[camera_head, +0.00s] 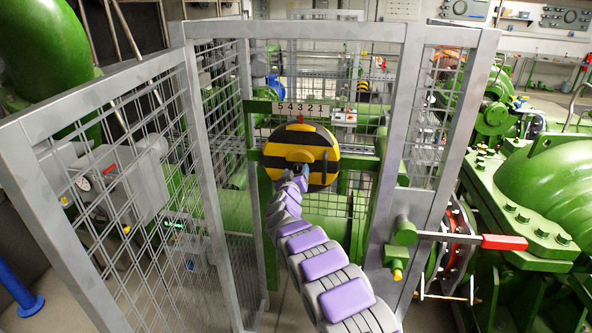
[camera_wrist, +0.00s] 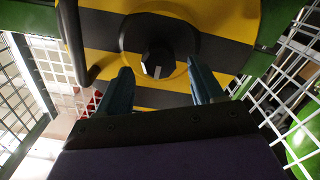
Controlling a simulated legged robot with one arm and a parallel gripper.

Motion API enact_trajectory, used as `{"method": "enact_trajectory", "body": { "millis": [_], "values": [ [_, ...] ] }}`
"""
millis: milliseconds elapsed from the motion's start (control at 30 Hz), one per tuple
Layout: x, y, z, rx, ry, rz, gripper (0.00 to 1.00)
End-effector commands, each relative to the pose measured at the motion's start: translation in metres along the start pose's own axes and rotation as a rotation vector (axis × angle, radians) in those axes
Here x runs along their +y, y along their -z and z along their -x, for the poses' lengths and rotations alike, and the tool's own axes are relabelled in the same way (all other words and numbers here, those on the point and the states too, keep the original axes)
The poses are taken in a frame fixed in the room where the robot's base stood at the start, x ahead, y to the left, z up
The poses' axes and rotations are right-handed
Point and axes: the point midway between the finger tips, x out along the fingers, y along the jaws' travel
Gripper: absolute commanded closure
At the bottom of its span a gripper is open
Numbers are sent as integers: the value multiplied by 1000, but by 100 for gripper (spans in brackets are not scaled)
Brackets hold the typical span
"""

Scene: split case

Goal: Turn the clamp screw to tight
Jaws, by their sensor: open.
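A round plate with yellow and black stripes (camera_head: 318,150) stands upright on a green frame, and it fills the top of the wrist view (camera_wrist: 222,28). At its middle a dark faceted knob (camera_wrist: 158,57), which looks like the clamp screw, sits in a black round hub. A pale mark shows on the knob's face. My gripper (camera_wrist: 159,68) is open, its two fingers below and to either side of the knob, with gaps to both. I cannot tell whether the tips reach its depth. In the head view my gripper (camera_head: 299,174) partly covers the plate's lower middle.
A white scale numbered 5 to 1 (camera_head: 303,107) sits above the plate. Grey mesh panels (camera_head: 212,170) stand left and right. A red-handled lever (camera_head: 503,242) sticks out at right. A dark curved handle (camera_wrist: 78,50) runs beside the hub.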

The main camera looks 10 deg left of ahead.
Motion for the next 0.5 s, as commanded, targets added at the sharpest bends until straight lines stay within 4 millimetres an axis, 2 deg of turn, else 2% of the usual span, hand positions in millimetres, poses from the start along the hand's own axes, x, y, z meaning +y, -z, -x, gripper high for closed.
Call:
{"method": "enact_trajectory", "body": {
  "millis": [300,500],
  "values": [
    [-4,2,-18,2,0,0,33],
    [-3,0,-22,1,0,5,33]
  ]
}}
